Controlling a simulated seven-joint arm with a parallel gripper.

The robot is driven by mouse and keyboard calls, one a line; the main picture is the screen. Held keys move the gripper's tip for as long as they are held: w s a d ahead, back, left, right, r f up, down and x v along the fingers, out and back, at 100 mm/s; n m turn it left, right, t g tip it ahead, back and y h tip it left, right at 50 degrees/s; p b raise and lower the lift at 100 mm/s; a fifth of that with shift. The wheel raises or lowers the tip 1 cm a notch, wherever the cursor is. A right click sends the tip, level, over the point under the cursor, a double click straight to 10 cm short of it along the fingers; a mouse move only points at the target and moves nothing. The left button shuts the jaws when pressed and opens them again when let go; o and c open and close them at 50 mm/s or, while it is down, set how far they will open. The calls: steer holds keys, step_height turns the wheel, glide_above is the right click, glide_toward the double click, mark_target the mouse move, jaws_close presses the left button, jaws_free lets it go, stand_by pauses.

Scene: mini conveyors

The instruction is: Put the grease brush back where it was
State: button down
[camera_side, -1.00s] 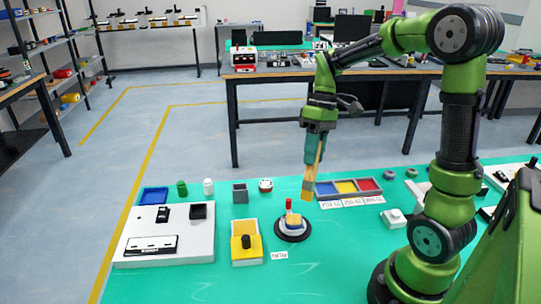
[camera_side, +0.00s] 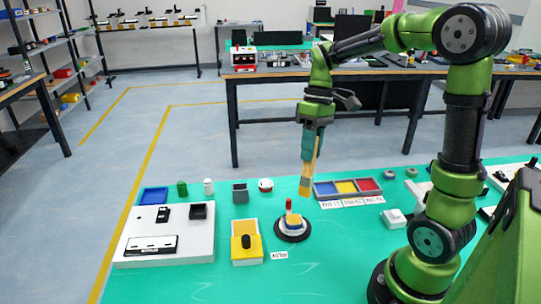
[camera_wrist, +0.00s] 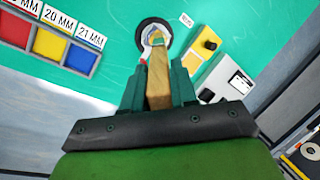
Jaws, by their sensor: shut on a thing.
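My gripper (camera_side: 311,150) is shut on the grease brush (camera_side: 306,181), which has a light wooden handle and hangs nearly upright above the green table. In the wrist view the brush (camera_wrist: 157,78) runs out from between the fingers (camera_wrist: 158,92) and partly covers the round black-rimmed stand behind it. On the table, a black round base (camera_side: 292,230) carries a white and yellow piece with a small red upright part (camera_side: 289,205). The brush tip is above and a little behind this base in the side view, apart from it.
A tray with blue, yellow and red compartments (camera_side: 313,190) lies behind to the right, with labels in front. A yellow box with a black knob (camera_side: 246,254) and a white panel (camera_side: 190,248) stand left. Small containers, including a grey one (camera_side: 240,198), line the back.

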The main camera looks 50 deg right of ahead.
steer(key=w+a+n+h, duration=0.2)
steer(key=w+n, duration=0.2)
steer(key=w, duration=0.6)
steer(key=w+a+n+h, duration=0.1)
steer(key=w+a+n, duration=0.3)
steer(key=w, duration=0.6)
step_height(320, 180, down, 10)
steer(key=d+t, duration=0.1)
steer(key=shift+s+d+n, duration=0.2)
steer(key=shift+d+n, duration=0.05)
steer(key=shift+n, duration=0.05)
steer(key=shift+f, duration=0.2)
steer(key=c, duration=0.9)
jaws_free()
